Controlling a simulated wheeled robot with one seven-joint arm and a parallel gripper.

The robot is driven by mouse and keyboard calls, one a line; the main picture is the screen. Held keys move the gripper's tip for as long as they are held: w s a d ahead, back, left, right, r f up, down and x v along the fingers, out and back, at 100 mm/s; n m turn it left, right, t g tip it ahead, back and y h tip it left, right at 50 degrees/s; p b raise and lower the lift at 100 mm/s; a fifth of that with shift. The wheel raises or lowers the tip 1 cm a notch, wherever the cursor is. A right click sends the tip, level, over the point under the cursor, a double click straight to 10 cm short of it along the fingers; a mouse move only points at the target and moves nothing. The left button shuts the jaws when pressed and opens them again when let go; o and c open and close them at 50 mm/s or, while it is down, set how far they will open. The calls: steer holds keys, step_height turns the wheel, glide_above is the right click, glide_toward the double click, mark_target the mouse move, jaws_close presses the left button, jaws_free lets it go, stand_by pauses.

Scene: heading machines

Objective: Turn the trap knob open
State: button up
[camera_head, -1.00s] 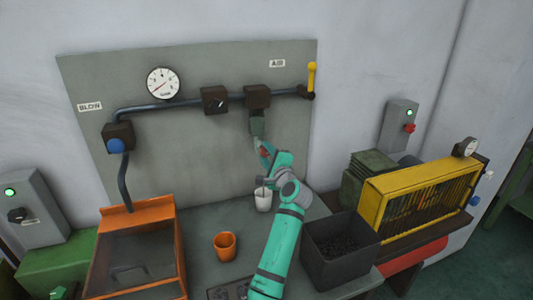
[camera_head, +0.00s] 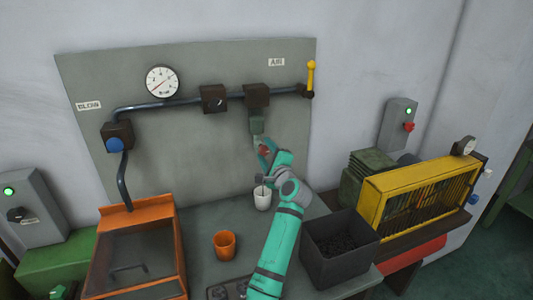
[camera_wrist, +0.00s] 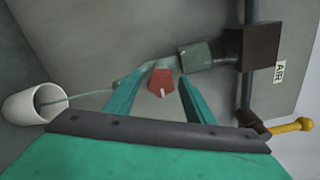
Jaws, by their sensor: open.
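The trap knob is a small red knob with a pale mark (camera_wrist: 161,82), seen between my two fingers in the wrist view. It shows as a small red spot in the head view (camera_head: 265,150). It sits by the lower end of the green trap body (camera_wrist: 195,57), which hangs under a dark block on the pipe (camera_head: 257,96). My gripper (camera_wrist: 164,76) is open, with one finger to each side of the knob in the picture. I cannot tell whether either finger touches it.
A white cup (camera_head: 262,198) stands below the trap, with a thin tube running into it. An orange cup (camera_head: 225,245), a dark bin (camera_head: 340,250) and an orange-framed box (camera_head: 137,215) stand nearby. A yellow lever (camera_head: 311,76) is at the pipe's right end.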

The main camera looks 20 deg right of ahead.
steer(key=s+d, duration=0.1)
steer(key=s, duration=0.9)
steer(key=shift+s, duration=0.4)
